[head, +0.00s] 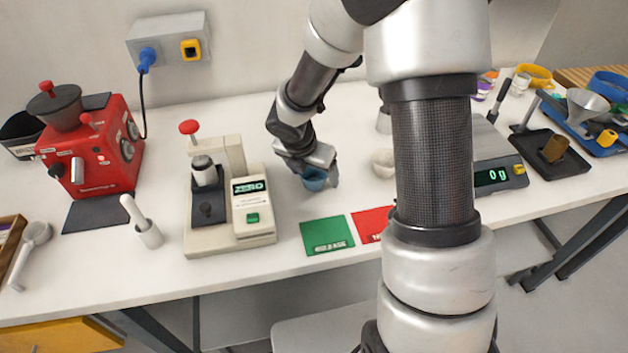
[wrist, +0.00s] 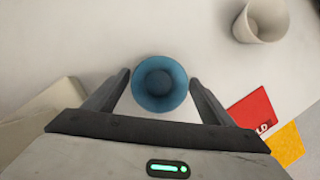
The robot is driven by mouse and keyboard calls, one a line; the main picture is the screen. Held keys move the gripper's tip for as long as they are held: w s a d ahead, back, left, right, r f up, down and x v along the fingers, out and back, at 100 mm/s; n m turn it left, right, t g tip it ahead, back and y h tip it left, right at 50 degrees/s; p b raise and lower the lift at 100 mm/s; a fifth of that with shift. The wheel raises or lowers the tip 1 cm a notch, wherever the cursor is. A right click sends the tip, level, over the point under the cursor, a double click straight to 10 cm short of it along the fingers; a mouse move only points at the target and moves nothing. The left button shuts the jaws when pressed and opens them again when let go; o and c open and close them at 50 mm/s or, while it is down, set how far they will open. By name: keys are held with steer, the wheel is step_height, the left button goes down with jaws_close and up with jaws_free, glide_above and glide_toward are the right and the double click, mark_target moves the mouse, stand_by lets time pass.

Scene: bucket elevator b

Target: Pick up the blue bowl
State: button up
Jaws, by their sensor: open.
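The blue bowl (head: 314,180) stands on the white table, partly covered by my gripper in the head view. In the wrist view the bowl (wrist: 160,83) is seen from above, round and empty, between the tips of my two fingers. My gripper (wrist: 159,84) is open, with one finger on each side of the bowl. A small gap shows at the left finger, and the right finger is close to the rim; I cannot tell if it touches.
A white cup (head: 383,163) stands right of the bowl. A tester with a green display (head: 251,187) stands to the left. Green (head: 327,235) and red (head: 372,223) cards lie in front. A scale (head: 497,176) is further right. The table behind the bowl is mostly clear.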

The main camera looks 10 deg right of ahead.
steer(key=shift+w+f, duration=0.1)
steer(key=shift+f, duration=0.25)
steer(key=shift+c, duration=0.6)
steer(key=shift+r, duration=0.1)
steer(key=c, duration=0.9)
